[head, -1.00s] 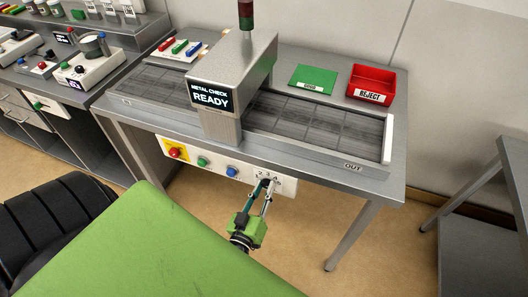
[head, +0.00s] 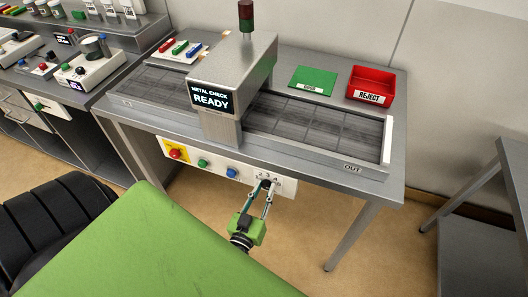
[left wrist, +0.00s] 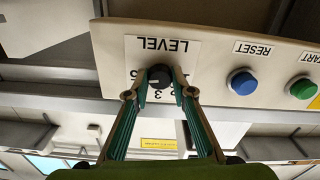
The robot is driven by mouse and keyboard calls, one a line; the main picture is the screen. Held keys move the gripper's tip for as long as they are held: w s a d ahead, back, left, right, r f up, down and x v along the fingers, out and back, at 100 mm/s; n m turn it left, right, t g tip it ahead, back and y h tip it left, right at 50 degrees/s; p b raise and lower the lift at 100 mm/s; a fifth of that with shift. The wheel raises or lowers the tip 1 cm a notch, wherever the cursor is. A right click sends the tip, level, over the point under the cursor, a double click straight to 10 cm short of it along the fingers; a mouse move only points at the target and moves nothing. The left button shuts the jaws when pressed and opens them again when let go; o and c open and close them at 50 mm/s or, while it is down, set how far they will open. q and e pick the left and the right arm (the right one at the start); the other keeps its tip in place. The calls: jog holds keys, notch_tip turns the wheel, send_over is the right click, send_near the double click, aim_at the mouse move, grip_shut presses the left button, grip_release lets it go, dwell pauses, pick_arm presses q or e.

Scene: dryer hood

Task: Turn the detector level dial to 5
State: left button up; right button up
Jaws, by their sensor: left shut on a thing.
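The level dial (left wrist: 159,74) is a small dark knob on the white control panel, under an upside-down LEVEL label (left wrist: 163,45) in the left wrist view. A 3 shows just below the knob there; the other numbers are partly covered by the fingers. I cannot tell clearly which number the dial points to. My left gripper (head: 266,185) reaches the right end of the panel in the head view. Its two fingers, also in the left wrist view (left wrist: 160,86), are shut on the dial from both sides. My right gripper is not in view.
A red button (head: 175,154), green button (head: 203,162) and blue button (head: 232,172) sit left of the dial on the panel (head: 217,168). The metal detector (head: 232,80) reads METAL CHECK READY. A green mat (head: 313,80) and red reject bin (head: 371,83) are on the table.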

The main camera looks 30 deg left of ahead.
pick_arm(q)
jog(key=o, duration=1.1)
jog(key=shift+f, duration=0.1)
jog(key=shift+o, duration=0.2)
jog(key=v, duration=1.2)
jog(key=shift+d, duration=0.1)
